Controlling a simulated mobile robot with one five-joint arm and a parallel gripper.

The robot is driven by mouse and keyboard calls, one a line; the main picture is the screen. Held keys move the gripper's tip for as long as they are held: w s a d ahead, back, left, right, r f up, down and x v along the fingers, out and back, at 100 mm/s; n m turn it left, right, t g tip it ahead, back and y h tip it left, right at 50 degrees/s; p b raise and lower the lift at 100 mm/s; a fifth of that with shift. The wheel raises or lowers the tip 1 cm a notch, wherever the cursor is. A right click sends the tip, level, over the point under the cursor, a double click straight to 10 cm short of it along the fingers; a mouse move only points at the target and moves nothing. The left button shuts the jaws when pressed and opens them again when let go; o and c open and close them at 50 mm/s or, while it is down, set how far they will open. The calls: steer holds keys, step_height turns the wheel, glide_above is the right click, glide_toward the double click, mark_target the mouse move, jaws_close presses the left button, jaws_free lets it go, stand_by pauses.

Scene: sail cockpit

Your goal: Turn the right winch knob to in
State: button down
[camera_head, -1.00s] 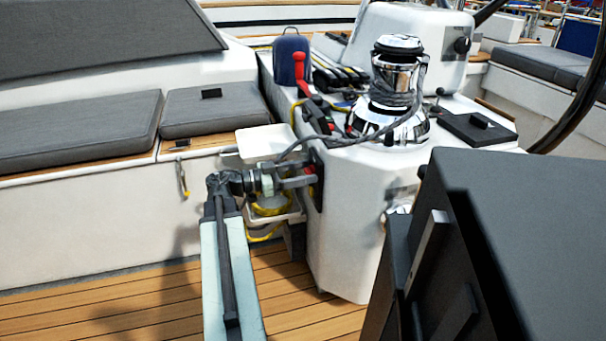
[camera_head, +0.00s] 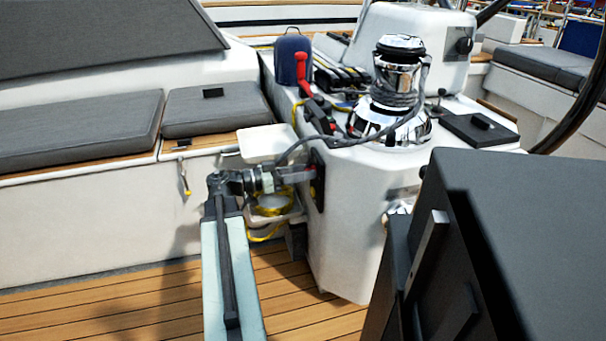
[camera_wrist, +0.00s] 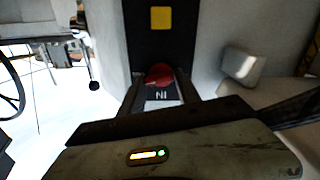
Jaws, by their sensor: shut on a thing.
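The red winch knob (camera_wrist: 159,75) sits on a black panel (camera_wrist: 158,43) and shows between my fingers in the wrist view. A pale label (camera_wrist: 162,96) with the letters IN, upside down in this view, lies just below the knob. My gripper (camera_wrist: 160,84) is shut on the knob, one finger at each side. In the head view my gripper (camera_head: 302,173) reaches the black panel (camera_head: 318,182) on the side of the white winch pedestal (camera_head: 350,225). The knob is largely hidden there by the fingers. I cannot tell the knob's pointer direction.
A chrome winch (camera_head: 395,95) with grey rope stands on the pedestal. White trays (camera_head: 262,143) with yellow rope sit close behind my wrist. A red-handled lever (camera_head: 302,72) rises above. Grey cushions (camera_head: 75,130) line the left bench. The wooden deck (camera_head: 150,315) is clear.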

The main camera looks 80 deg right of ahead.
steer(key=shift+d+n, duration=0.15)
steer(key=shift+n, duration=3.65)
steer(key=shift+d+n, duration=0.1)
steer(key=shift+n, duration=3.7)
steer(key=c, duration=0.9)
jaws_free()
